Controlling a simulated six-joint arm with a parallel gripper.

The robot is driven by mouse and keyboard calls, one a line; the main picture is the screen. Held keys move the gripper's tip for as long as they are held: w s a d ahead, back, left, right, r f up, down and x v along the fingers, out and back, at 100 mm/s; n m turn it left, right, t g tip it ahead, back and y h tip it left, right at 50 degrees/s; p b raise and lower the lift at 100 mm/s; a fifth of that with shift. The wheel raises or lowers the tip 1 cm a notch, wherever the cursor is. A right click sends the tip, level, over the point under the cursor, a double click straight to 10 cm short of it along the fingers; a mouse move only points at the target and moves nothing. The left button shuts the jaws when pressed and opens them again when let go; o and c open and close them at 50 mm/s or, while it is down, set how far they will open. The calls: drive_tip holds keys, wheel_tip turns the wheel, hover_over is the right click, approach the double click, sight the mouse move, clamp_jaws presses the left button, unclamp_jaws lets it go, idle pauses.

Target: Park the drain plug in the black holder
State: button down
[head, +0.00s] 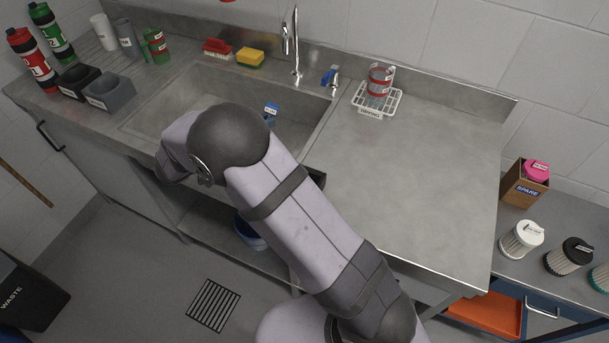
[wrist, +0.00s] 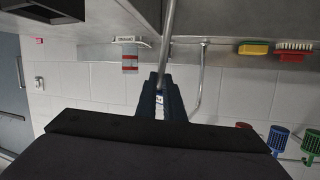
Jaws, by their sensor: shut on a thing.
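My gripper (wrist: 161,84) shows in the wrist view with its blue fingers shut around a thin metal rod (wrist: 169,35). I take the rod to be the drain plug's stem; no plug body shows clearly. In the head view my arm hides most of the grip, and a small blue part with a white label (head: 271,110) shows past it over the sink. The black holder (head: 77,77) looks to be the black open box on the counter at the far left, apart from my gripper. A grey labelled holder (head: 110,92) stands beside it.
The sink (head: 185,100) lies under my arm. The tap (head: 296,45), red brush (head: 217,48) and yellow sponge (head: 250,57) line its back. Bottles and cups stand behind the holders. A dark block (head: 316,178) sits at the sink's front right. The right counter (head: 430,165) is mostly clear.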

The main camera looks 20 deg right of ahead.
drive_tip(key=s+a+r+n+t+p, duration=0.1)
drive_tip(key=s+a+r, duration=0.15)
drive_tip(key=r, duration=0.25)
drive_tip(key=s+d+r+m+g+h, duration=0.1)
drive_tip(key=s+d+r+h, duration=0.1)
drive_tip(key=s, duration=0.4)
drive_tip(key=s+d+r+h, duration=0.2)
drive_tip(key=s+d+r, duration=0.3)
drive_tip(key=s+r, duration=0.1)
drive_tip(key=shift+r+m+g+h, duration=0.3)
drive_tip(key=shift+r+m+g, duration=0.05)
drive_tip(key=shift+m+g, duration=0.05)
drive_tip(key=shift+s+d+f, duration=0.1)
wheel_tip(320, 180, down, 10)
drive_tip(key=p, duration=0.2)
drive_tip(key=c, duration=2.3)
unclamp_jaws()
drive_tip(key=shift+f, duration=0.1)
drive_tip(key=o, duration=0.4)
drive_tip(key=shift+o, duration=0.2)
